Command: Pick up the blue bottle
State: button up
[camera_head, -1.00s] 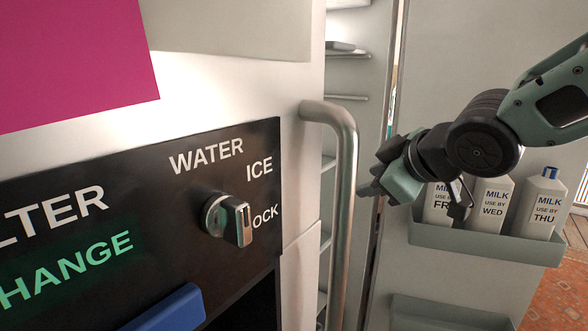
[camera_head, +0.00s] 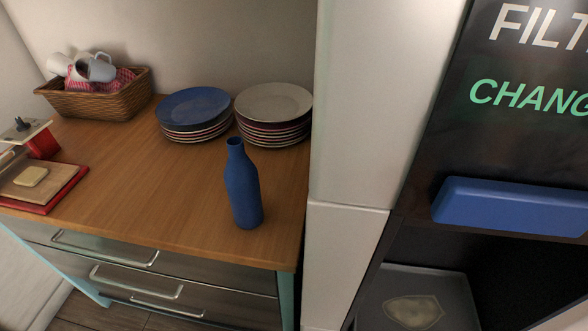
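The blue bottle (camera_head: 243,190) stands upright on the wooden counter top (camera_head: 150,205), near its front right corner. Its neck is open at the top and nothing touches it. My gripper is not in the current head view.
Two stacks of plates, one topped blue (camera_head: 194,106) and one topped pale (camera_head: 273,102), stand behind the bottle. A fridge (camera_head: 352,130) with a dispenser rises close on the right.

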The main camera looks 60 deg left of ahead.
aim_at(241, 175)
jog(key=u, duration=2.3)
jog(key=k+j+u, duration=0.1)
jog(key=j+u, duration=0.15)
jog(key=j, duration=0.3)
jog(key=j+u, duration=0.3)
jog(key=j, duration=0.25)
jog(key=k, duration=0.05)
